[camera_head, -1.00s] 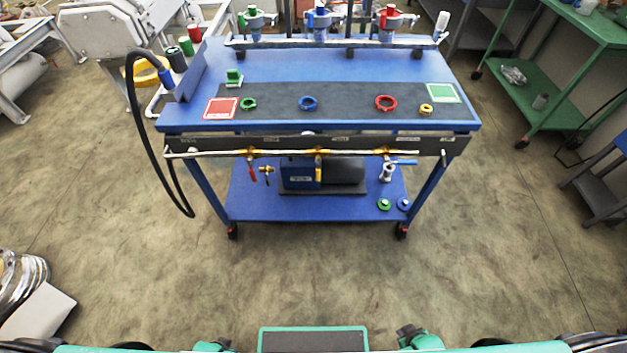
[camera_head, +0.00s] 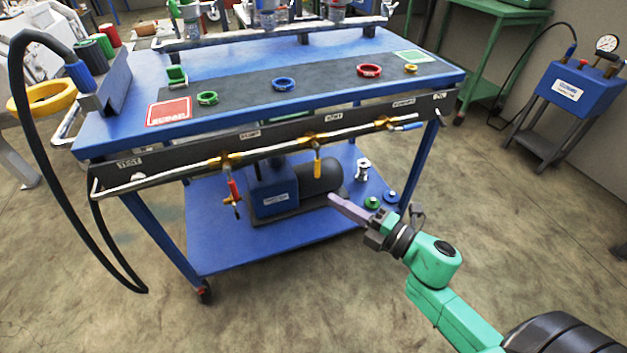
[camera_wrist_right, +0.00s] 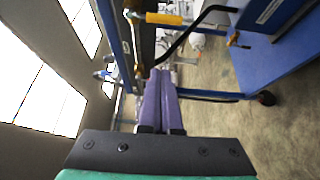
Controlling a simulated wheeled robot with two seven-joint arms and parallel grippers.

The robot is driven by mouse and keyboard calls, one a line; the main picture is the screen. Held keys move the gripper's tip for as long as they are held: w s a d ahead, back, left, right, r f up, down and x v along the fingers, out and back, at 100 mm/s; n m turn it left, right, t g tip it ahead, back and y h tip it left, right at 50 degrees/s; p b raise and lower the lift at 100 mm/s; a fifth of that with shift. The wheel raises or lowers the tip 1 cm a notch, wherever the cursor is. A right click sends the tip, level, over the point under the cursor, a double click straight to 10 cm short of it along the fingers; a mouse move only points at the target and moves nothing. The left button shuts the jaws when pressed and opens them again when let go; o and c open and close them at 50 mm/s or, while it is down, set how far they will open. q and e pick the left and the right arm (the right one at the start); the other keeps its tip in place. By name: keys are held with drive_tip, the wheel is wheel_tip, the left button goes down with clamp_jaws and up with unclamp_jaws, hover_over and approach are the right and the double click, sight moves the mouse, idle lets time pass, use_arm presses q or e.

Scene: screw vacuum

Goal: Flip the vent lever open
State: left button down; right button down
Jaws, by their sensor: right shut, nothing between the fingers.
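The vent lever appears to be the yellow handle (camera_head: 317,163) at the middle of the pipe on the cart's front; the small label above it is hard to read. It hangs straight down from its brass valve. A yellow handle also shows near the top of the right wrist view (camera_wrist_right: 165,18). My right gripper (camera_head: 334,201) is shut and empty, its purple fingers below and slightly right of the yellow lever, apart from it in the picture. The closed fingers (camera_wrist_right: 157,76) point toward the pipe in the wrist view. My left gripper is not in view.
A red lever (camera_head: 234,188) hangs left of the yellow one, and a blue lever (camera_head: 408,127) lies nearly level at the right. The pump (camera_head: 318,178) stands on the lower shelf (camera_head: 222,256). A black hose (camera_head: 62,205) loops at the left. Floor in front is clear.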

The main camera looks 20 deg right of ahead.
sight(318, 175)
drive_tip(key=w, duration=0.3)
drive_tip(key=w+a, duration=0.1)
drive_tip(key=w, duration=0.2)
drive_tip(key=w+a, duration=0.1)
drive_tip(key=w, duration=0.2)
drive_tip(key=shift+w+b, duration=0.15)
drive_tip(key=shift+b, duration=0.25)
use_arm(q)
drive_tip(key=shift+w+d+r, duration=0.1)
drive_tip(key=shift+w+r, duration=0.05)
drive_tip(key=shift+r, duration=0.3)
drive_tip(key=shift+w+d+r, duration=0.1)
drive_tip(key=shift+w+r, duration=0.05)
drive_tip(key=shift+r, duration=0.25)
use_arm(e)
drive_tip(key=shift+d, duration=0.1)
